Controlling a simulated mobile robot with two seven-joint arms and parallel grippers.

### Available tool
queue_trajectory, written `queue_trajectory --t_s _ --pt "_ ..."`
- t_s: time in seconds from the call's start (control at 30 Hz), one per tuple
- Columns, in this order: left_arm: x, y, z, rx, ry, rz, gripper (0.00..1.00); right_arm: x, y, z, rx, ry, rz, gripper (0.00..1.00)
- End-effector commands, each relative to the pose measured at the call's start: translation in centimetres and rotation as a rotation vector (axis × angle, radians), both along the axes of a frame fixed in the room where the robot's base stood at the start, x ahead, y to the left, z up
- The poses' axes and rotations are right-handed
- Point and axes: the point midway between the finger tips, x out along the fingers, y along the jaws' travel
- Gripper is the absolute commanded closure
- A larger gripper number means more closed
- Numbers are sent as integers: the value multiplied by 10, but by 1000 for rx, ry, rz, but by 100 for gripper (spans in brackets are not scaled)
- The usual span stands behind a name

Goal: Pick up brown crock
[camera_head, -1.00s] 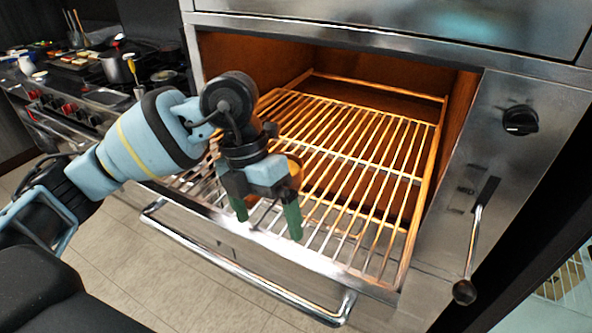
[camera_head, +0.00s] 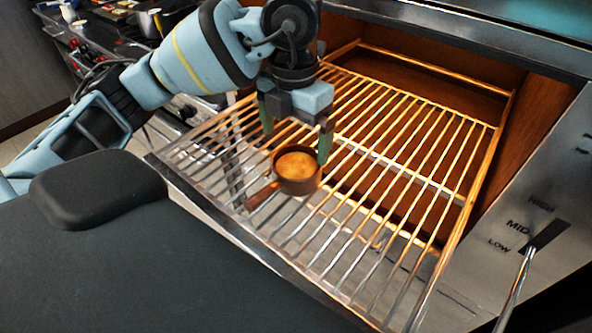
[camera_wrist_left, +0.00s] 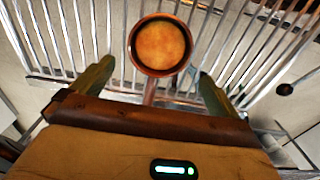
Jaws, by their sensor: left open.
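The brown crock (camera_head: 297,172) is a small round pot with a short handle and an orange-brown filling. It sits upright on the wire rack, its handle pointing toward the lower left in the head view. My left gripper (camera_head: 296,146) is open and empty, its green fingers pointing down just behind and above the crock. In the left wrist view the crock (camera_wrist_left: 160,45) lies beyond the fingertips, centred between them, with its handle running back toward the gripper (camera_wrist_left: 155,78). Whether a finger touches the crock I cannot tell. My right gripper is not in view.
The wire rack (camera_head: 411,160) sticks out of the lit oven and is otherwise bare. The oven's side wall and control panel (camera_head: 545,215) with a lever stand at the right. A stove with pans (camera_head: 148,22) is at the back left.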

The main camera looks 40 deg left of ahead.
Motion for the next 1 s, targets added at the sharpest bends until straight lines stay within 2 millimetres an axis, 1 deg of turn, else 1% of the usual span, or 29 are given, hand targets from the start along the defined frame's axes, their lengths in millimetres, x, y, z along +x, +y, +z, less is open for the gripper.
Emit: queue_trajectory --t_s 0.03,0.17,0.33,0.4,0.7,0.8,1.0 --pt "0 0 -6 0 4 0 0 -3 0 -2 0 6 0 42" --pt "-1 0 -19 0 4 1 0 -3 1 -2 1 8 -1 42" --pt "-1 0 -23 -1 1 0 0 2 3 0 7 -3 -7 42" --pt "-1 1 -27 0 3 0 0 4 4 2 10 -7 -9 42" --pt "-4 2 -67 -1 3 -1 0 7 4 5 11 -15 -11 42" --pt "-3 2 -73 0 2 0 0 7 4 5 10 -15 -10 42" --pt "-3 2 -73 -1 1 -1 0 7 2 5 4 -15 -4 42"
